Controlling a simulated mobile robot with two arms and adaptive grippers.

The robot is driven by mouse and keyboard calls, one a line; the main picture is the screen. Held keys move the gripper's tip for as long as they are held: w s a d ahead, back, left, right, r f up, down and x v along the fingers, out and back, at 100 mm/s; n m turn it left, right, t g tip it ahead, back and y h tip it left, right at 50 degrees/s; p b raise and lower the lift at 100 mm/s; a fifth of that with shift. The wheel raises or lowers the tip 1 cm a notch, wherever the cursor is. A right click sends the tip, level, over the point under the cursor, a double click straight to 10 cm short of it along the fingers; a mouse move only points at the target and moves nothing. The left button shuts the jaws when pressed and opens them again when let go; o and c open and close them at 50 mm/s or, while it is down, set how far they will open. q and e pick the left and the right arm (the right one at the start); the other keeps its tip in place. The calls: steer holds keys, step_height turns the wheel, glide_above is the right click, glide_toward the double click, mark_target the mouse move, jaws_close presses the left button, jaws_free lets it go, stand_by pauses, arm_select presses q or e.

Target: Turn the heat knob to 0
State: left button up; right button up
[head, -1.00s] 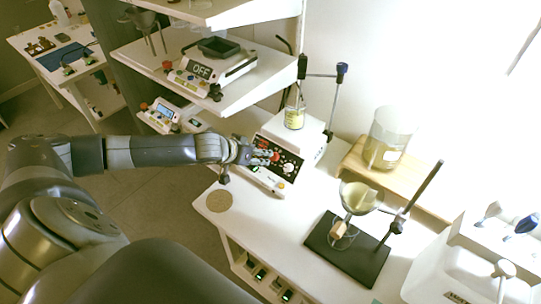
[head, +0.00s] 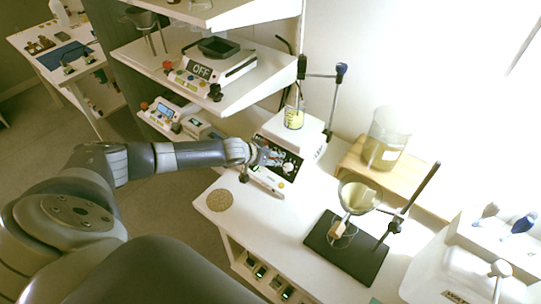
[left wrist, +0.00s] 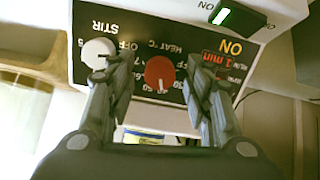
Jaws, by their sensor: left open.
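The stirrer hot plate (head: 297,130) stands on the white bench with its dark control panel facing my left arm. In the left wrist view the panel is upside down. Its red heat knob (left wrist: 159,72) lies under the HEAT °C label, and its white pointer mark points down in the picture; the number there is hard to read. The white stir knob (left wrist: 97,52) is on the left, partly behind a finger. My left gripper (left wrist: 148,80) is open, its fingers spread on either side of the red knob. In the head view the left gripper (head: 266,156) partly covers the panel.
A yellow-filled beaker (head: 294,117) stands on the hot plate. A ring stand with a funnel (head: 358,195) is on the bench to the right, near a large beaker (head: 385,138) on a wooden board. A shelf with a scale (head: 213,68) rises behind. A green-lit switch (left wrist: 236,17) sits above the panel.

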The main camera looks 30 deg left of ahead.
arm_select(q)
steer(key=c, duration=1.1)
steer(key=n+p, duration=0.1)
steer(key=n, duration=0.1)
steer(key=shift+n, duration=0.4)
steer(key=n+p, duration=0.2)
steer(key=n, duration=0.4)
steer(key=n+p, duration=0.1)
steer(key=n, duration=0.1)
steer(key=shift+s+a+n+t+h+p, duration=0.1)
steer(key=shift+n+t+h+p, duration=0.2)
steer(key=shift+n+h, duration=0.1)
steer(key=shift+f+n+p, duration=0.1)
steer(key=shift+n+p, duration=0.5)
steer(key=shift+n, duration=1.3)
